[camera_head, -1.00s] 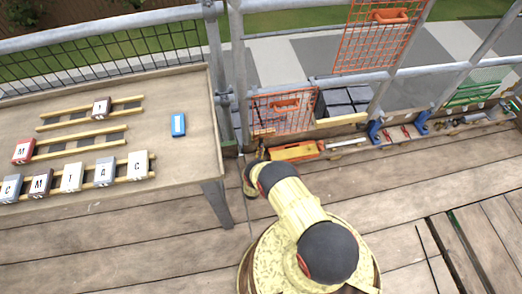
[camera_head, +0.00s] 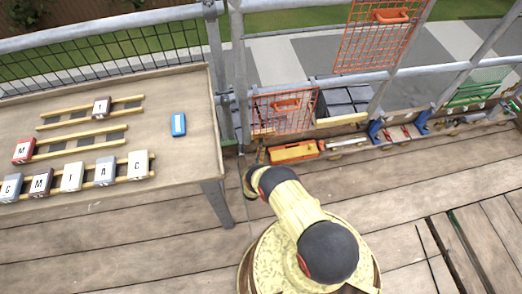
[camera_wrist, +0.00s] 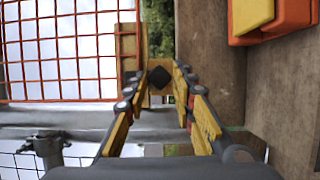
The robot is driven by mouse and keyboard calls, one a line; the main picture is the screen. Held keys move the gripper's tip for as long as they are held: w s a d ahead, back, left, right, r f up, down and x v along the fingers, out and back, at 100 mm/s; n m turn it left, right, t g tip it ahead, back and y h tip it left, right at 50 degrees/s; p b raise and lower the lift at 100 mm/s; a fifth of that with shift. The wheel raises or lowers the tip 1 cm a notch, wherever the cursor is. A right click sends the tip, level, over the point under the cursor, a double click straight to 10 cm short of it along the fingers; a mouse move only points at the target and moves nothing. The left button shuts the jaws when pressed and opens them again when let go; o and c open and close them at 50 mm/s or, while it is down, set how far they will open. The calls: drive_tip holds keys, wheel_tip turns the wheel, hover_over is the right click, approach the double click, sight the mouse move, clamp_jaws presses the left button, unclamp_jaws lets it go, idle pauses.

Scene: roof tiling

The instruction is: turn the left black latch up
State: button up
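A small black latch (camera_wrist: 160,77) sits on a wooden block in the wrist view, with its dark face appearing diamond-shaped. My gripper (camera_wrist: 159,80) reaches toward it with its yellow and grey fingers apart, one on each side of the latch. Small gaps seem to show between the fingertips and the latch, but contact is hard to judge. In the head view my gripper (camera_head: 260,153) is small, beside the post at the foot of the railing. The latch cannot be made out there.
An orange mesh gate (camera_head: 285,112) stands beside the gripper; its mesh also fills the wrist view's upper left (camera_wrist: 60,50). An orange and yellow box (camera_head: 294,151) lies close to its right. A wooden table (camera_head: 190,90) with lettered tiles and a blue object (camera_head: 178,124) stands left.

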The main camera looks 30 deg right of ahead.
drive_tip(key=o, duration=0.3)
drive_tip(key=v, duration=1.2)
idle(0.5)
